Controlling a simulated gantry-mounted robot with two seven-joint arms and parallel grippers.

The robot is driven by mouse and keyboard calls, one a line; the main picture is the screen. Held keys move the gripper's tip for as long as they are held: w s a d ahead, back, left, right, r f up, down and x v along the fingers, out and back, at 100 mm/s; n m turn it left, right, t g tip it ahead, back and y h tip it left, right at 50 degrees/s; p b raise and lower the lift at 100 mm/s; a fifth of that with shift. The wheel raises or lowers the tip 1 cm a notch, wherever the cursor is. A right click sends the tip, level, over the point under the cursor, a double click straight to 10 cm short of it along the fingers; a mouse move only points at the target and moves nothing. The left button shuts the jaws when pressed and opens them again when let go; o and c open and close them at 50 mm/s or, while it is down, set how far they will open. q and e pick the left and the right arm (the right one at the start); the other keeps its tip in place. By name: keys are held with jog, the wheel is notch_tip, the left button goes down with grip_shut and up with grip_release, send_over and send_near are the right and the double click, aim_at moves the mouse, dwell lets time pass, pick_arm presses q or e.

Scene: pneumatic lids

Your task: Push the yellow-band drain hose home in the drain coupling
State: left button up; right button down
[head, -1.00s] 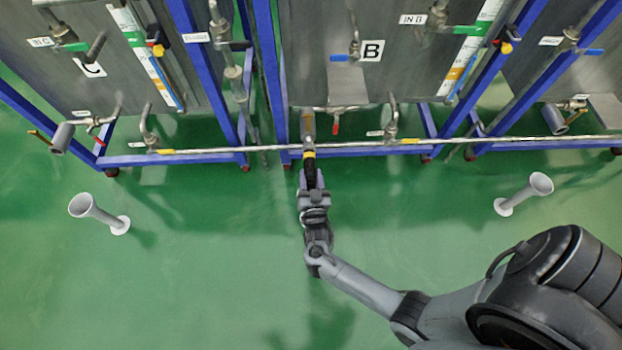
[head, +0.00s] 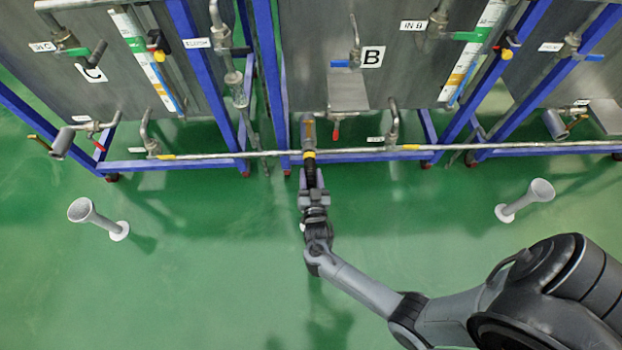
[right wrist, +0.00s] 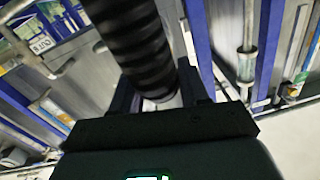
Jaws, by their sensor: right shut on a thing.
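The drain hose is black and ribbed with a yellow band (head: 309,154) near its far end, in the middle of the head view. My right gripper (head: 313,184) is shut on the hose, below the band. The hose (right wrist: 132,40) also shows large in the right wrist view, running between the fingers. Beyond the band is a grey tubular fitting (head: 308,130) under tank B, apparently the drain coupling. The band lies against or close to its near end; I cannot tell how deep the hose sits. My left gripper is not in view.
Tank B (head: 325,75) stands behind, between blue frame posts. A horizontal pipe (head: 220,155) crosses near the coupling.

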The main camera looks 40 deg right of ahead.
jog(key=shift+w+d, duration=0.45)
jog(key=shift+w, duration=0.15)
jog(key=shift+c, duration=2.4)
grip_release()
jog(key=shift+w, duration=0.1)
jog(key=shift+v, duration=0.75)
jog(key=shift+p+v, duration=1.05)
jog(key=shift+v, duration=1.75)
